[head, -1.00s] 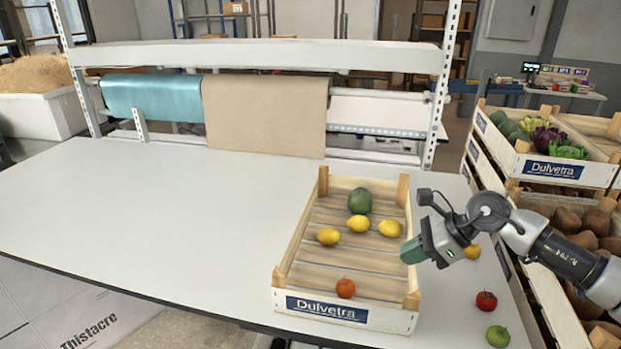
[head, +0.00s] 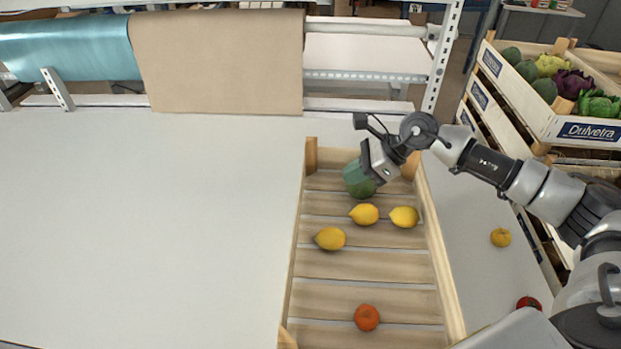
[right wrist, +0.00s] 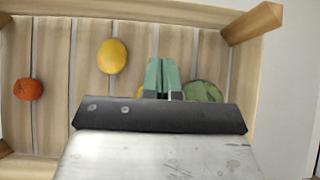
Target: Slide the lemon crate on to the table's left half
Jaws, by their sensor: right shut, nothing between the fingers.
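The lemon crate (head: 296,250) is a pale slatted wooden box on the right part of the white table (head: 150,220). It holds several lemons (head: 330,238), an orange-red round fruit (head: 367,317) and a green fruit (head: 368,190) at its far end. Its near end is cut off by the picture edge. My right gripper (head: 354,180) is shut and empty, with green fingers over the crate's far part, partly covering the green fruit. In the right wrist view the shut fingers (right wrist: 160,65) lie between a lemon (right wrist: 112,57) and the green fruit (right wrist: 203,91). My left gripper is out of view.
The table left of the crate is clear. A yellow fruit (head: 501,237) and a red tomato (head: 529,303) lie on the table right of the crate. Stacked vegetable crates (head: 560,125) stand beyond the right edge. A rack with paper rolls (head: 225,62) runs along the back.

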